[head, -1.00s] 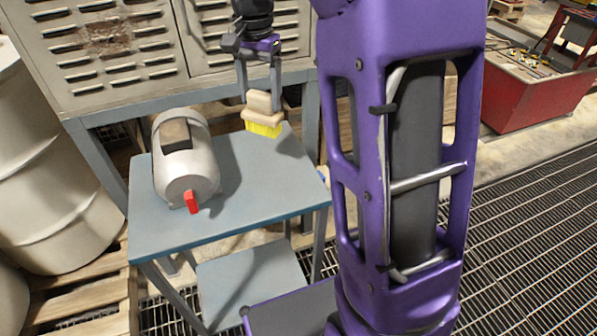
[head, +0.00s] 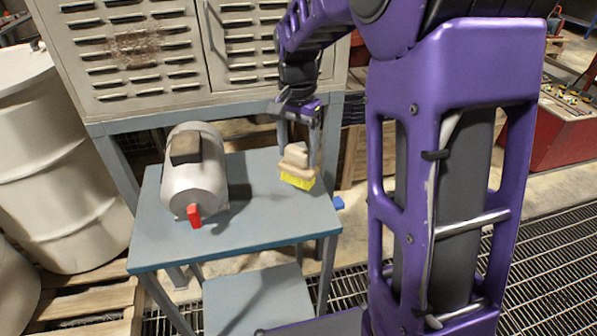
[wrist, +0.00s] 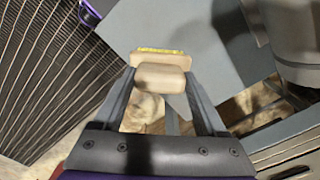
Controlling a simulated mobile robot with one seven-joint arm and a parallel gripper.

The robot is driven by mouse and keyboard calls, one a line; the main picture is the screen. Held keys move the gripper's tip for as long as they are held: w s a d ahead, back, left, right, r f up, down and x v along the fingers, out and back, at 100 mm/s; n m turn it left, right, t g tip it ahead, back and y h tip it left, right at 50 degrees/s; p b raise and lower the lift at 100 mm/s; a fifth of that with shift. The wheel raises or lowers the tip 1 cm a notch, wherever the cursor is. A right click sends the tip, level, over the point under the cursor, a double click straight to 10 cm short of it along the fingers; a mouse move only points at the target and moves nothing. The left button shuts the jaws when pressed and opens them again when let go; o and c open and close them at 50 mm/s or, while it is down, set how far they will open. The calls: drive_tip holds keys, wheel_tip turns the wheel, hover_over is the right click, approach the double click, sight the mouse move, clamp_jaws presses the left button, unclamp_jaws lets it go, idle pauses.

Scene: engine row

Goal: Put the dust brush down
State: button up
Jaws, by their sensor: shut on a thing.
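The dust brush (head: 297,165) has a tan wooden body and yellow bristles that point down. My gripper (head: 300,150) is shut on its wooden body. The brush is over the right part of the blue-grey table (head: 255,220), near the right edge. The bristles are at or just above the tabletop; I cannot tell whether they touch. In the wrist view the brush (wrist: 160,78) sits between my two fingers, with a strip of yellow bristles at its far side.
A grey motor-like housing (head: 195,180) with a red part in front stands on the left of the table. A louvred cabinet (head: 130,60) is behind. The table's front middle is clear. A small blue thing (head: 338,203) lies beyond the right edge.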

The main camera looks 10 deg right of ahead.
sight(298, 168)
drive_tip(key=shift+f+b, duration=0.35)
drive_tip(key=shift+f, duration=2.05)
drive_tip(key=shift+f, duration=0.1)
drive_tip(key=o, duration=1.1)
wheel_tip(298, 168, up, 12)
drive_tip(key=shift+r+p, duration=0.15)
drive_tip(key=shift+p, duration=0.9)
